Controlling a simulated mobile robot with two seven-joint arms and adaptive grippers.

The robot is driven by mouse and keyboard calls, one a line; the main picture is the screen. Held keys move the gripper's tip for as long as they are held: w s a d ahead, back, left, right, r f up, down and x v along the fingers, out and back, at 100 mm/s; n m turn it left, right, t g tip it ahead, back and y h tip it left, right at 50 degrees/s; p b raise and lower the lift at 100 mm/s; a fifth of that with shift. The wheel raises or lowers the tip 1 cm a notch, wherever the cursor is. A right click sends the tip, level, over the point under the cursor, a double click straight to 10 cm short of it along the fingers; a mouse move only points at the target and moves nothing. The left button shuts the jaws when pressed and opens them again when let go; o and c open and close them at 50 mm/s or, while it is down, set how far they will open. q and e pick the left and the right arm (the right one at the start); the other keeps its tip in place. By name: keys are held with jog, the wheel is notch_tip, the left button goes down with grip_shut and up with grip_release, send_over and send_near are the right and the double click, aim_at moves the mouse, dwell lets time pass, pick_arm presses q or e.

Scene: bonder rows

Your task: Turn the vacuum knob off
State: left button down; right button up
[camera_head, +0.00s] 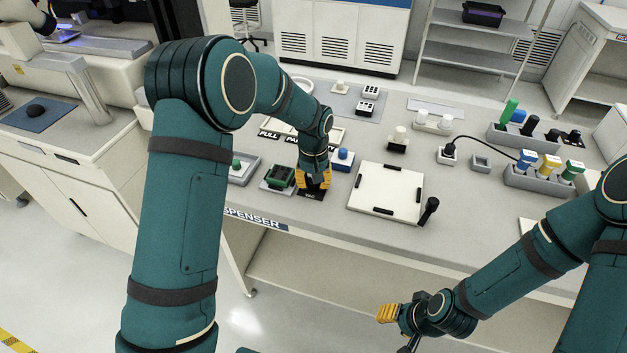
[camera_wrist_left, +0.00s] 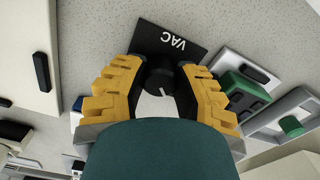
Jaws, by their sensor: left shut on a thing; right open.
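The vacuum knob (camera_wrist_left: 161,77) is a black round knob with a white pointer line, beside a black plate marked VAC (camera_wrist_left: 168,42). In the left wrist view it sits between the yellow fingers of my left gripper (camera_wrist_left: 160,92), which is shut on it. In the head view my left gripper (camera_head: 314,179) reaches down over the VAC plate (camera_head: 311,194), and the knob is hidden under it. My right gripper (camera_head: 388,313) is open and empty, out in front of the bench, far from the knob.
A green device (camera_head: 279,177) and a tray with a green button (camera_head: 237,166) stand left of the knob. A blue-topped block (camera_head: 343,158) and a white board with black clips (camera_head: 386,191) stand right. Racks of coloured-handled tools (camera_head: 541,177) are farther right.

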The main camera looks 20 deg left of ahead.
pick_arm(q)
jog(key=shift+s+f, duration=0.1)
jog(key=c, duration=0.6)
grip_release()
jog(key=shift+c, duration=0.2)
notch_tip(320, 180, up, 12)
